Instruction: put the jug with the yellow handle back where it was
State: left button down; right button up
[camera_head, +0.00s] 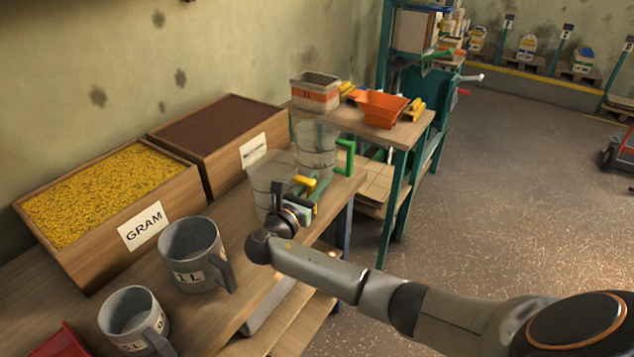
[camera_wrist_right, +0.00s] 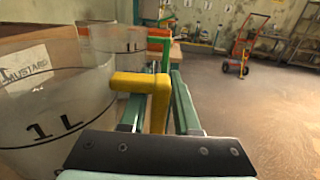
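The clear jug with the yellow handle (camera_head: 268,186) stands upright on the wooden bench, in front of the brown-filled box. In the right wrist view the jug (camera_wrist_right: 45,125) fills the left side, marked "1 L". Its yellow handle (camera_wrist_right: 159,100) lies between the two green fingers of my right gripper (camera_wrist_right: 159,112). My left gripper is not in view.
A clear jug with a green handle (camera_head: 316,150) stands just behind. Two grey jugs, a larger one (camera_head: 192,255) and a smaller one (camera_head: 130,318), stand nearer. A yellow-filled box (camera_head: 125,235) and a brown-filled box (camera_head: 212,155) line the wall. Open floor lies right.

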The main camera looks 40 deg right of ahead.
jog(key=shift+o, duration=1.2)
jog(key=f+v, duration=0.1)
jog(key=v, duration=1.1)
jog(key=shift+a+b, duration=0.2)
jog(key=shift+b, duration=0.1)
jog(key=shift+s, duration=0.1)
